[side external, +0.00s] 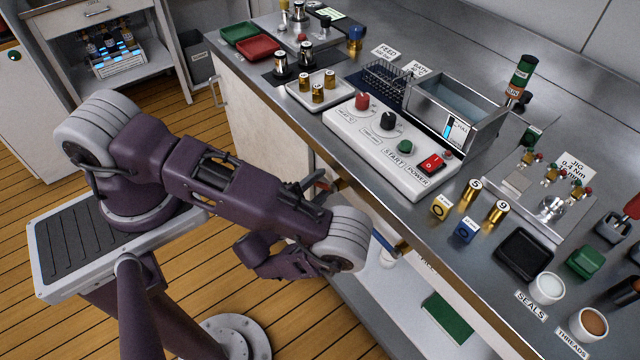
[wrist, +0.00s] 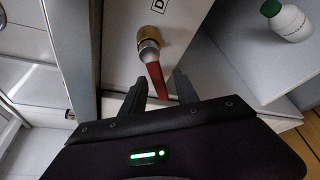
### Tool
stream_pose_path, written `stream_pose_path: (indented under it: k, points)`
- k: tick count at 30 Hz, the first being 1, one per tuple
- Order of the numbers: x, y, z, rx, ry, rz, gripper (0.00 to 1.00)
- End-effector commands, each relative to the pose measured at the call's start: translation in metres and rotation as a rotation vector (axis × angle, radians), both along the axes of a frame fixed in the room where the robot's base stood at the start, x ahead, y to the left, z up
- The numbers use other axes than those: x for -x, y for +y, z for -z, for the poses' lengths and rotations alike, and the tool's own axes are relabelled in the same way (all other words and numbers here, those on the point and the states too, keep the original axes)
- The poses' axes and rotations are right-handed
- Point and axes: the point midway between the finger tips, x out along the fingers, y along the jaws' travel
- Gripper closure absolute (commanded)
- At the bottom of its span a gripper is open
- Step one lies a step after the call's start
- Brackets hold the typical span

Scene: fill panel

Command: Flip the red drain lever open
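The red drain lever (wrist: 157,80) hangs from a brass and grey valve fitting (wrist: 148,42) on a pale panel in the wrist view. It slants slightly, with its free end toward my gripper. My gripper (wrist: 160,90) is open, with one dark finger on each side of the lever's lower end in the picture. Whether either finger touches the lever cannot be told. In the side external view my arm reaches down beside the bench front and hides much of that area. I cannot make out the lever clearly there.
A white bottle with a green cap (wrist: 290,22) stands on a shelf at right in the wrist view. A pale cabinet edge (wrist: 85,60) runs left of the valve. The bench top (side external: 300,120) above holds a control panel (side external: 385,145) and a bath (side external: 455,105).

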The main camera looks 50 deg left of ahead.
Motion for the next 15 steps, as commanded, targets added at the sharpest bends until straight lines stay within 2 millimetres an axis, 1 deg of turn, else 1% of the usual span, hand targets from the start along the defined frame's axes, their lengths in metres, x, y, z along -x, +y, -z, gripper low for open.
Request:
stream_pose_path:
  k: [7,8,12,13,15]
  points:
    - [-0.0023,0.0010,0.0003,-0.001,0.000,-0.001,0.64]
    - [-0.0022,0.0011,0.0002,-0.001,0.000,-0.001,0.68]
    - [-0.0021,0.0010,0.0002,-0.001,0.000,-0.001,0.95]
    - [-0.0021,0.0010,0.0002,0.000,0.000,-0.001,1.00]
    - [-0.0020,0.0010,0.0002,-0.001,0.000,-0.001,1.00]
